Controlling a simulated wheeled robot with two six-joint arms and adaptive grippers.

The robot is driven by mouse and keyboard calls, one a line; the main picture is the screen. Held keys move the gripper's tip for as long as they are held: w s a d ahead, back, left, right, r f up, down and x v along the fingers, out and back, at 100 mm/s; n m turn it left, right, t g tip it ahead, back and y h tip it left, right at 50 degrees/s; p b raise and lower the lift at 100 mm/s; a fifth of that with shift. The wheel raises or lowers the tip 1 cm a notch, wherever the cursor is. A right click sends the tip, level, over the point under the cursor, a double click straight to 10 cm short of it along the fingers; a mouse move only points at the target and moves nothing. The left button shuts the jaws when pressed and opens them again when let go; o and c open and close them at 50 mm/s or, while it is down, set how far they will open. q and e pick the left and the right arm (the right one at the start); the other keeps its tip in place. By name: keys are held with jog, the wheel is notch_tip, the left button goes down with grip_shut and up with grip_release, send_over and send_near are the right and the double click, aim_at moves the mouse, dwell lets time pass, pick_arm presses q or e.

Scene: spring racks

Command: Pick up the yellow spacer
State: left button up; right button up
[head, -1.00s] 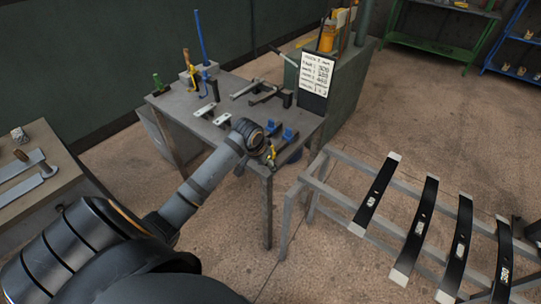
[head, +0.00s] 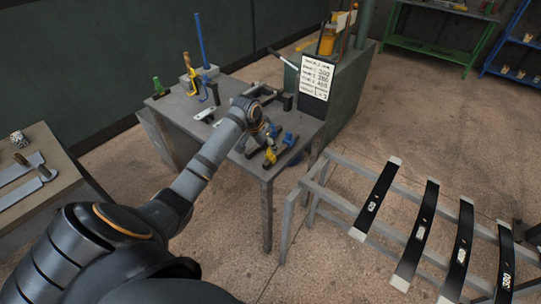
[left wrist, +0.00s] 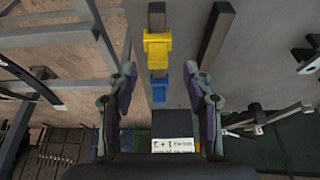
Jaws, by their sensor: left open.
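The yellow spacer (left wrist: 157,47) sits on a dark bar on the grey workbench, with a blue block (left wrist: 160,88) beside it. In the head view the yellow spacer (head: 270,157) is near the bench's front right corner, and the blue block (head: 290,139) is just behind it to the right. My left gripper (left wrist: 160,78) is open and empty, its fingers to either side of the blue block in the picture, with the yellow spacer ahead. In the head view my left gripper (head: 268,132) is over the bench, partly hidden by its own wrist. My right gripper does not show.
The grey workbench (head: 240,163) also carries a yellow-handled tool (head: 187,62), a blue upright rod (head: 202,42) and dark clamps. A white sign (head: 316,77) stands at its right end. A metal rack with dark leaf springs (head: 376,198) stands at the right.

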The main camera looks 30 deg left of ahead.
pick_arm(q)
jog(key=x, duration=0.5)
jog(key=shift+d+r+p, duration=0.1)
jog(key=shift+d+p, duration=0.05)
jog(key=shift+p, duration=0.25)
jog(key=shift+c, duration=0.8)
jog(key=c, duration=0.8)
jog(key=shift+r, duration=0.15)
jog(key=shift+r, duration=0.25)
notch_tip(320, 180, up, 3)
jog(key=shift+d+f+b, duration=0.1)
jog(key=shift+f+b, duration=0.05)
jog(key=shift+b, duration=0.55)
jog(key=s+d+r, duration=0.1)
jog(key=d+r, duration=0.2)
jog(key=d, duration=0.1)
jog(key=s+d+r+b, duration=0.1)
jog(key=s+d+r, duration=0.1)
jog(key=d+r, duration=0.1)
jog(key=s+d+r, duration=0.1)
jog(key=d+r, duration=0.2)
jog(key=d, duration=0.3)
jog(key=shift+s+r+b, duration=0.3)
jog(key=shift+s+b, duration=0.1)
